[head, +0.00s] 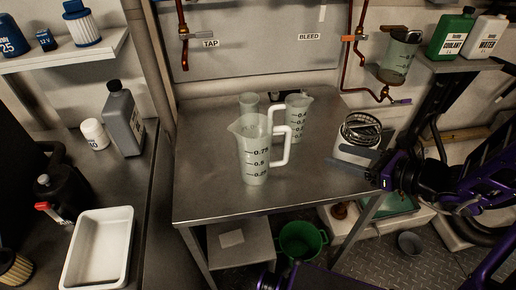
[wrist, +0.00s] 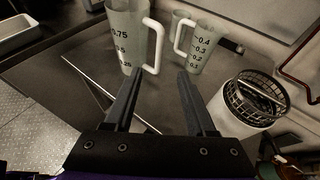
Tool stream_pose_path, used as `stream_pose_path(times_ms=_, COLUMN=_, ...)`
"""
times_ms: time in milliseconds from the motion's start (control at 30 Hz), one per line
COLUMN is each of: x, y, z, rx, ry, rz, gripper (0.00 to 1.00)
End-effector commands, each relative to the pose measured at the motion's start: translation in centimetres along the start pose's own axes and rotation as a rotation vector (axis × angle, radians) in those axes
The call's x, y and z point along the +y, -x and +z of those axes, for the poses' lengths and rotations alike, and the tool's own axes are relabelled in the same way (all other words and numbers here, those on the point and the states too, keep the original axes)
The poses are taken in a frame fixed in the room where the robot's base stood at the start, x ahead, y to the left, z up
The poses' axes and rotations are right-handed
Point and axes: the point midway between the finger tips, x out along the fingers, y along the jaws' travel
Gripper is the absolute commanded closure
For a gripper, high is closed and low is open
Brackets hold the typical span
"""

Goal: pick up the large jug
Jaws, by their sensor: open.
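The large jug (head: 253,152) is clear with black marks up to 0.75 and a white handle on its right side. It stands upright near the front middle of the metal table (head: 205,207). A smaller jug (head: 298,115) with marks up to 0.4 stands behind it to the right. In the wrist view the large jug (wrist: 126,38) is at the top, its upper part cut off, with its handle to the right. The smaller jug (wrist: 192,45) is beside it. My gripper (wrist: 158,75) is open and empty, apart from both jugs. In the head view it is right of the large jug.
A clear cup (head: 249,103) stands behind the large jug. A white container with a dark wire basket (head: 358,138) stands on the table's right side, near my gripper. Copper pipes (head: 358,60) run along the back wall. The table's front left is clear.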

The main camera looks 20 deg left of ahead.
Motion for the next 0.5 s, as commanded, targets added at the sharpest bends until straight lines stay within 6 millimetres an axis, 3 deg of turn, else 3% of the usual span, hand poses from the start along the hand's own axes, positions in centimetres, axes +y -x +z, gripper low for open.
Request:
stream_pose_path(times_ms=300, x=0.3, y=-6.8, z=-0.2, rx=0.001, ry=-0.001, rz=0.009, gripper=0.44)
stream_pose_path(times_ms=500, x=0.1, y=-10.3, z=-0.1, rx=0.0, ry=0.0, rz=0.005, gripper=0.44)
